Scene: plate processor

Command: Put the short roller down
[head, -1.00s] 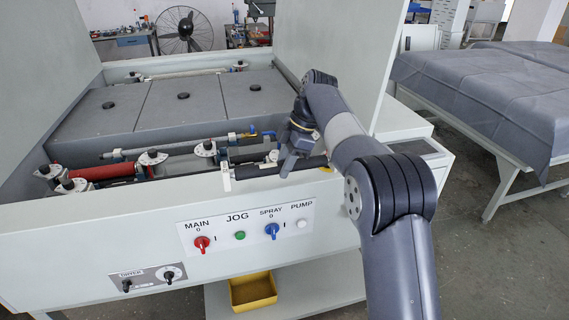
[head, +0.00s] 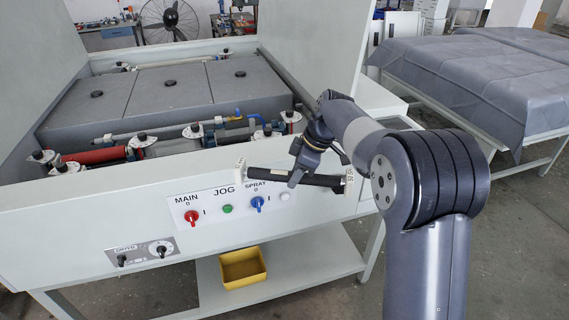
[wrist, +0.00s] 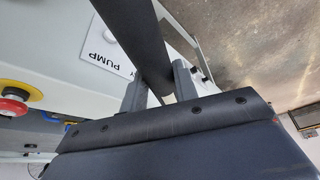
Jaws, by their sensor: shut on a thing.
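The short roller is a dark bar (head: 267,177) with white end pieces. My gripper (head: 297,180) is shut on it near the middle and holds it in the air in front of the machine's control panel. In the head view the roller lies nearly level and covers part of the panel's labels. In the wrist view the dark roller (wrist: 147,38) runs up from between my gripper's fingers (wrist: 155,85), with the PUMP label behind it.
The plate processor (head: 170,225) has other rollers in its open front trough, including a red one (head: 95,156). A yellow bin (head: 242,268) sits on the lower shelf (head: 300,262). Covered tables (head: 470,85) stand at the right, with open floor between.

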